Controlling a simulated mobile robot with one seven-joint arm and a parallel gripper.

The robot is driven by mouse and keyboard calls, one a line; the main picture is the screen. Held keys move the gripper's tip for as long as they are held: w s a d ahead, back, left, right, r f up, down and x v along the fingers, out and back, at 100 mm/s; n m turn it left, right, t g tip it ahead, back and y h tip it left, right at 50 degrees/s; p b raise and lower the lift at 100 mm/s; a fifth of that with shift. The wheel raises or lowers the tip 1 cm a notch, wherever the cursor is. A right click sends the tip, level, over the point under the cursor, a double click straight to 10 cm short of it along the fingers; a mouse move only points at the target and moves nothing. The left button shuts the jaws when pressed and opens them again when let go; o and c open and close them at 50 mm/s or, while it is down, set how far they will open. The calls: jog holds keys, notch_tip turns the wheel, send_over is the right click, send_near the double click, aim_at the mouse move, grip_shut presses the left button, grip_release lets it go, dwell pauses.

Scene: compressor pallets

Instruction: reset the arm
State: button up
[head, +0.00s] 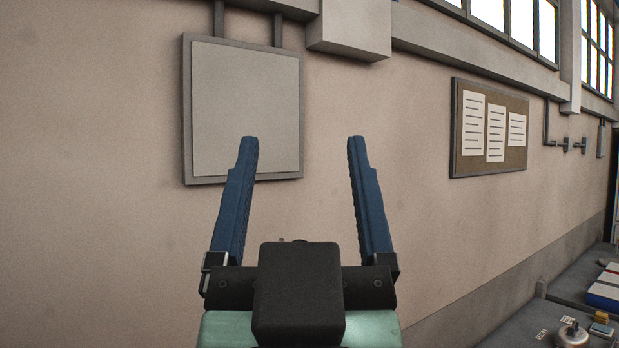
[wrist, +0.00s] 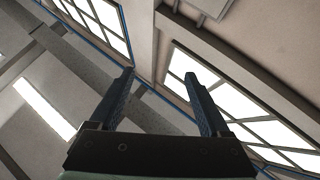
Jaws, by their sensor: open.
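My gripper (head: 301,145) is raised in the middle of the head view, in front of a beige wall. Its two blue fingers stand wide apart with nothing between them. In the wrist view, my gripper (wrist: 160,76) points up toward the windows and the ceiling. Its fingers are apart and empty there too.
A grey wall panel (head: 246,110) is behind the left finger. A notice board (head: 489,128) with three white sheets hangs on the wall to the right. A grey surface with small parts, including a round metal piece (head: 572,336), is at lower right. The space around the fingers looks free.

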jog(key=s+r, duration=0.1)
jog(key=s+r+t, duration=0.1)
jog(key=shift+s+d, duration=0.2)
jog(key=shift+s, duration=0.15)
